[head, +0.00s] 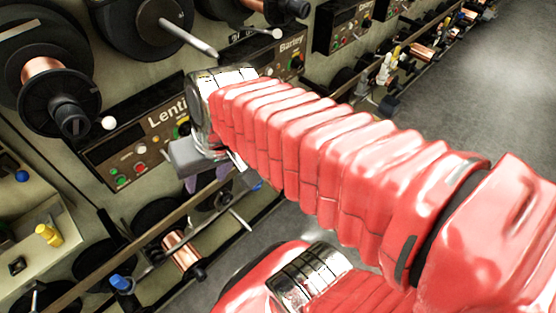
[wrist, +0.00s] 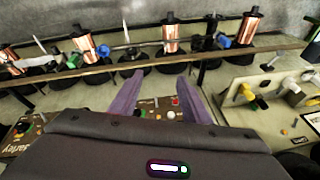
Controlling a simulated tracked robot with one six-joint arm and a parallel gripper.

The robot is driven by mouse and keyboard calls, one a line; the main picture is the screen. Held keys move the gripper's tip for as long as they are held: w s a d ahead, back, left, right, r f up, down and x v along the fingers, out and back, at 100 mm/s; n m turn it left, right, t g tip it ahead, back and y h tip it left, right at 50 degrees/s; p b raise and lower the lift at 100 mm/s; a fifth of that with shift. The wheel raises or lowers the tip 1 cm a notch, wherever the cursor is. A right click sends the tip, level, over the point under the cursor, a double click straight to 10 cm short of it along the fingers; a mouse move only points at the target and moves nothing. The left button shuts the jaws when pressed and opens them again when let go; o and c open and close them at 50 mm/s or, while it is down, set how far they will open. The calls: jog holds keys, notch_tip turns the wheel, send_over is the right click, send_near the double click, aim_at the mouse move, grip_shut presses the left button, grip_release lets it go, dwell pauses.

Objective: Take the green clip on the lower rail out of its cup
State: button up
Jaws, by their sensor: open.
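In the wrist view a green clip (wrist: 74,61) sits on the lower rail (wrist: 150,67), left of centre, between copper spools. I cannot make out its cup clearly. A blue clip (wrist: 104,50) is just to its right. My gripper (wrist: 161,77) is open and empty, its purple fingers reaching toward the rail, to the right of the green clip and apart from it. In the head view my gripper (head: 208,181) is in front of the panel marked Lenti, partly hidden by my wrist. The green clip does not show in the head view.
Another blue clip (wrist: 223,41) stands further right along the rail. Several copper spools (wrist: 170,35) and dark discs line it. A yellow clip (wrist: 246,93) is on a pale shelf (wrist: 265,110) at right. The Lenti panel (head: 130,150) has knobs and buttons. Grey floor lies beyond.

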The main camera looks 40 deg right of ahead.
jog(key=w+d+f+m+t+y, duration=0.2)
jog(key=w+d+f+m+y, duration=0.3)
jog(key=f+m, duration=0.35)
jog(key=w+d+f+m+t+y, duration=0.2)
jog(key=w+d+f+m, duration=0.4)
jog(key=m, duration=0.4)
jog(key=s+d+f+m+t+h, duration=0.3)
jog(key=d+f+m, duration=0.4)
jog(key=d, duration=0.3)
jog(key=s+d+f+m+t+h, duration=0.2)
jog(key=s+d+f+m+h, duration=0.2)
jog(key=d+f+m, duration=0.4)
jog(key=d+f, duration=0.1)
jog(key=d, duration=0.2)
jog(key=shift+d+f+t+h, duration=0.15)
jog(key=shift+f+t+h, duration=0.05)
jog(key=shift+t+h, duration=0.2)
jog(key=shift+w, duration=0.15)
jog(key=shift+x, duration=4.25)
